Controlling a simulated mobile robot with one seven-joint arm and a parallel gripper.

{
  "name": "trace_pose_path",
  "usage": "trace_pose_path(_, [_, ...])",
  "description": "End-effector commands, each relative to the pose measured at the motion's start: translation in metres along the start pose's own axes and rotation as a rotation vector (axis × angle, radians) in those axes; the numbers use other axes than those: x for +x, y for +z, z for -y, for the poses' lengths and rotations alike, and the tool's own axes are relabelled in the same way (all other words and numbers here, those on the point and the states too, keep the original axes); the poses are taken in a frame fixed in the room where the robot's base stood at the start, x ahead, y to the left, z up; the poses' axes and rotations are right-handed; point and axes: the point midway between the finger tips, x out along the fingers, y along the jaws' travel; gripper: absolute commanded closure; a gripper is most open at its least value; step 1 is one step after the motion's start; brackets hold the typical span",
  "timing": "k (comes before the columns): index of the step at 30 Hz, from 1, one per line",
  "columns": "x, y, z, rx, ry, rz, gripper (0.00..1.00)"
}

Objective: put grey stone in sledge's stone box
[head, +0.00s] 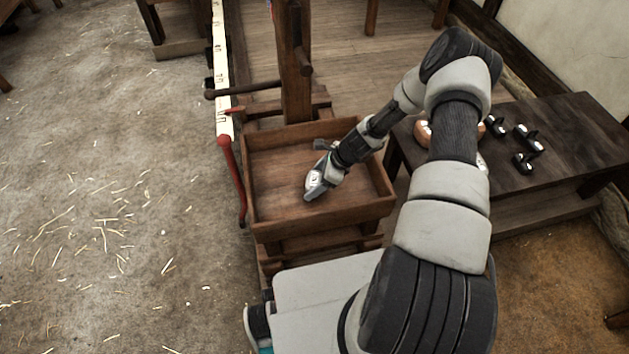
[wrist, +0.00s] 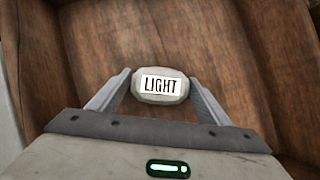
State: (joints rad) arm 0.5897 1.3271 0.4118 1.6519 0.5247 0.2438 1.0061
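The grey stone (wrist: 161,99) is pale and rounded, with a white label reading "LIGHT". It sits between the two fingertips of my gripper (wrist: 161,85) in the wrist view, with a finger against each side. In the head view my gripper (head: 316,189) reaches down inside the sledge's stone box (head: 270,187), an open brown wooden tray. The stone shows there only as a small pale patch at the fingertips. Whether it touches the box floor or hangs just above it, I cannot tell. I see no other stone in the box.
A wooden post (head: 297,80) rises behind the box. A red lever (head: 232,175) and a white marked rail (head: 220,60) run along its left side. A dark table (head: 570,130) at the right bears several dark metal pieces. Straw-strewn floor (head: 100,180) lies open at the left.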

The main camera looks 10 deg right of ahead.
Motion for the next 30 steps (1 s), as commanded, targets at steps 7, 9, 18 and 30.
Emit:
trace_pose_path(7, [0.0,0.0,0.0,0.0,0.0,0.0,0.15])
trace_pose_path(9, [-0.001,0.0,0.0,0.0,0.0,0.0,0.15])
trace_pose_path(18, [-0.034,0.003,0.001,-0.001,-0.002,0.0,0.15])
trace_pose_path(30, [-0.111,0.002,0.001,0.0,-0.001,-0.001,0.15])
